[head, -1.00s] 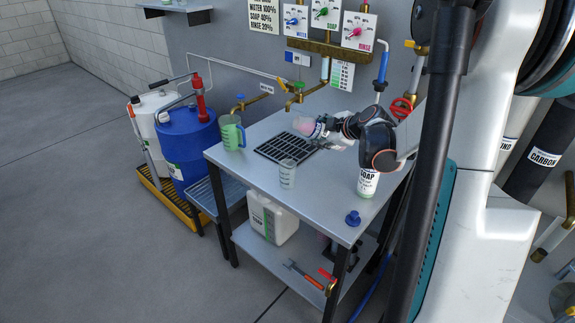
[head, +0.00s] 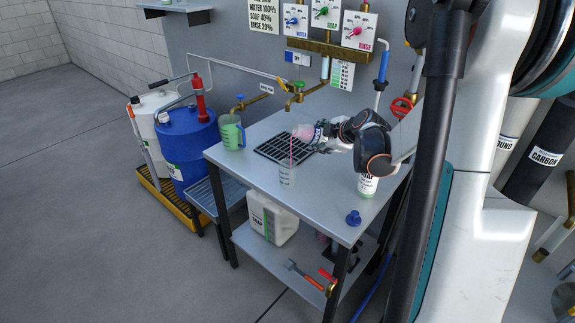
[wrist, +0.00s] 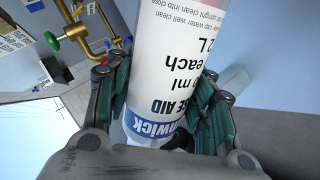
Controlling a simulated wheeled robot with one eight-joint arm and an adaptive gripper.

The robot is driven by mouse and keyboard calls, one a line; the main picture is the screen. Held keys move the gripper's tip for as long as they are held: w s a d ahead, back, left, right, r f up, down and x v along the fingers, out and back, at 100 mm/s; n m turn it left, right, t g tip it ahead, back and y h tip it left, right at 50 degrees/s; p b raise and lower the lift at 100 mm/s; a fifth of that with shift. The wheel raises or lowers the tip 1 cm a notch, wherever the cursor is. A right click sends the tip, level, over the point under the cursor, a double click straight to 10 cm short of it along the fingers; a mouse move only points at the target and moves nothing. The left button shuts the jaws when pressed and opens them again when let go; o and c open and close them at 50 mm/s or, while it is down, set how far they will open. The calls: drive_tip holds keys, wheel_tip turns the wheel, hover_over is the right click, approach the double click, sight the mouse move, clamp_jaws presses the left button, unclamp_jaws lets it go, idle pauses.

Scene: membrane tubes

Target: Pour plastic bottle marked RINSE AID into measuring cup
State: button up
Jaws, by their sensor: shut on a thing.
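The RINSE AID bottle (head: 304,132) is tilted nearly flat above the workbench, its mouth end pointing left. A thin pink stream falls from it to the measuring cup (head: 287,176), a clear upright cup on the bench. How much liquid the cup holds is too small to tell. My gripper (head: 320,138) is shut around the bottle. In the wrist view the white bottle (wrist: 175,60) with its blue label band sits between the green-padded fingers of my gripper (wrist: 165,100), its lettering upside down.
A black drain grate (head: 272,150) lies behind the cup. A green jug (head: 231,134) stands at the bench's left corner. A SOAP bottle (head: 367,186) stands right, partly behind my arm, with a blue cap (head: 353,217) at the front.

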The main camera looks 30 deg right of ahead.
sight(322, 129)
drive_tip(key=shift+f+n+h+b, duration=0.35)
drive_tip(key=shift+f+b, duration=0.3)
drive_tip(key=shift+f, duration=0.6)
idle(1.2)
